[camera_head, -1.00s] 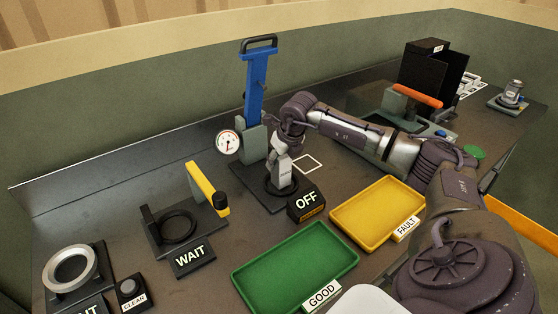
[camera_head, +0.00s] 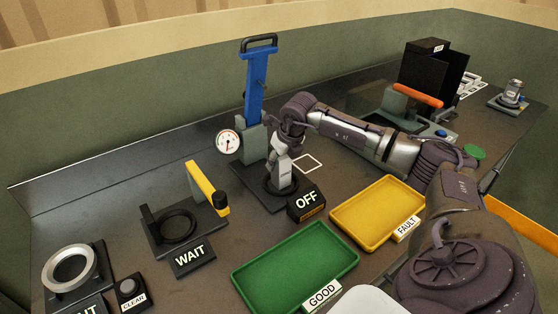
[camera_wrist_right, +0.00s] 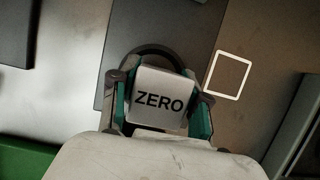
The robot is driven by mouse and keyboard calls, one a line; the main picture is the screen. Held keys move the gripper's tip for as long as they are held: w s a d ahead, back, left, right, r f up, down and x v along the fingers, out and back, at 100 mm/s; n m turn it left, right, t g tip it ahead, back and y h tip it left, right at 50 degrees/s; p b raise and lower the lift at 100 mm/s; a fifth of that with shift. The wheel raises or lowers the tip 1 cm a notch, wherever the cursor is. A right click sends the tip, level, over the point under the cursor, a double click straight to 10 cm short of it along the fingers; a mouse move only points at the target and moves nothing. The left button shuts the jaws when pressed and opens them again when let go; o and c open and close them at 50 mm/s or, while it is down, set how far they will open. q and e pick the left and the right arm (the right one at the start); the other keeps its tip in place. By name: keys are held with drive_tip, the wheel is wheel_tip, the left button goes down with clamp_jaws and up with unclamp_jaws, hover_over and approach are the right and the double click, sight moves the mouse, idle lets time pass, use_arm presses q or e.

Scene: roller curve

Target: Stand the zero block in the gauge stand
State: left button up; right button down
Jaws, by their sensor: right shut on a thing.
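The zero block (camera_wrist_right: 160,100), a pale block marked ZERO, sits between the fingers of my right gripper (camera_wrist_right: 160,108) in the right wrist view. The fingers are shut on its two sides. In the head view my right gripper (camera_head: 281,180) points down over the black ring (camera_head: 268,188) on the base of the gauge stand (camera_head: 250,140). The stand has a blue column and a round dial (camera_head: 228,141). Whether the block touches the base inside the ring is hidden by the gripper. My left gripper is not in view.
An OFF sign (camera_head: 306,203) stands just right of the ring. A white square outline (camera_head: 308,164) is on the bench. Green (camera_head: 245,277) and yellow (camera_head: 345,227) trays lie in front. A yellow-handled fixture (camera_head: 152,232) stands left.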

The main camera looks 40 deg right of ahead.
drive_tip(key=shift+r, duration=0.1)
drive_tip(key=shift+c, duration=2.3)
unclamp_jaws()
drive_tip(key=shift+o, duration=0.3)
drive_tip(key=o, duration=0.4)
drive_tip(key=shift+r, duration=0.1)
drive_tip(key=shift+r+p, duration=2.85)
drive_tip(key=shift+r, duration=1.55)
drive_tip(key=shift+f, duration=0.1)
